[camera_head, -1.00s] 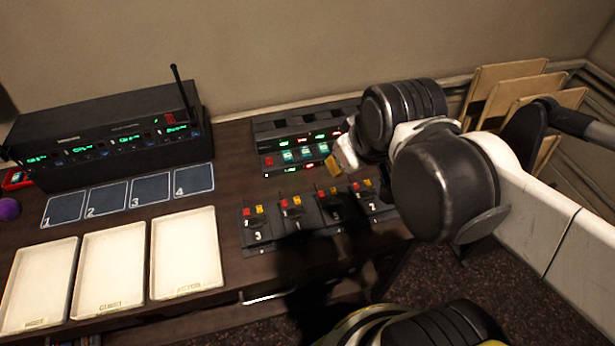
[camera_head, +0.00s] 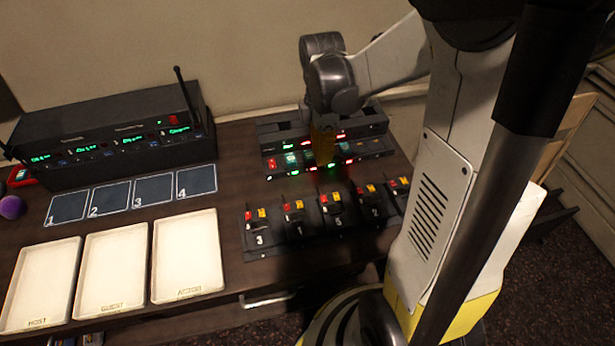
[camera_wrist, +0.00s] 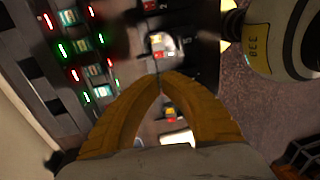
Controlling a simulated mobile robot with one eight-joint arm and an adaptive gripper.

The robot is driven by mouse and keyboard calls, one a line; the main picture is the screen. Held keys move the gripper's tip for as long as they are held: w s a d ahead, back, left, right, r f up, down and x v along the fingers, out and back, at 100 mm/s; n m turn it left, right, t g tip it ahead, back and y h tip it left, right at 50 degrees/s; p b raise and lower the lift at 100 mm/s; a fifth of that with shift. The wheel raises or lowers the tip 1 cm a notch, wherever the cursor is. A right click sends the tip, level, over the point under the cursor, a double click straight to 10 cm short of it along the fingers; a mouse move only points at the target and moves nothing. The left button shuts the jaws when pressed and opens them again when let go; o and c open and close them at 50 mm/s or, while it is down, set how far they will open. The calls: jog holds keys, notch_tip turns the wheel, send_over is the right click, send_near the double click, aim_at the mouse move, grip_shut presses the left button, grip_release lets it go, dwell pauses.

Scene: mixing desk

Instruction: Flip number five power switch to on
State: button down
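A row of black switch modules with red and yellow caps lies along the desk's front right. The middle one (camera_head: 338,222) carries a small numeral that looks like 5; the head view is too coarse to be sure. In the head view my gripper (camera_head: 323,155) points down over the lit panel, behind the row. Contact cannot be told.
The lit panel (camera_head: 285,160) with red and green displays stands behind the modules. A black receiver rack (camera_head: 110,135) with antennas, numbered blue pads (camera_head: 110,199) and cream trays (camera_head: 115,265) fill the left.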

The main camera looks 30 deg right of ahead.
aim_at(322, 199)
jog(key=f+b, duration=0.2)
jog(key=f, duration=0.2)
jog(key=s+f+b, duration=0.1)
jog(key=f+b, duration=0.1)
jog(key=f, duration=0.3)
jog(key=f+b, duration=0.2)
jog(key=f, duration=0.3)
jog(key=shift+s+a, duration=0.25)
jog(key=shift+s, duration=0.1)
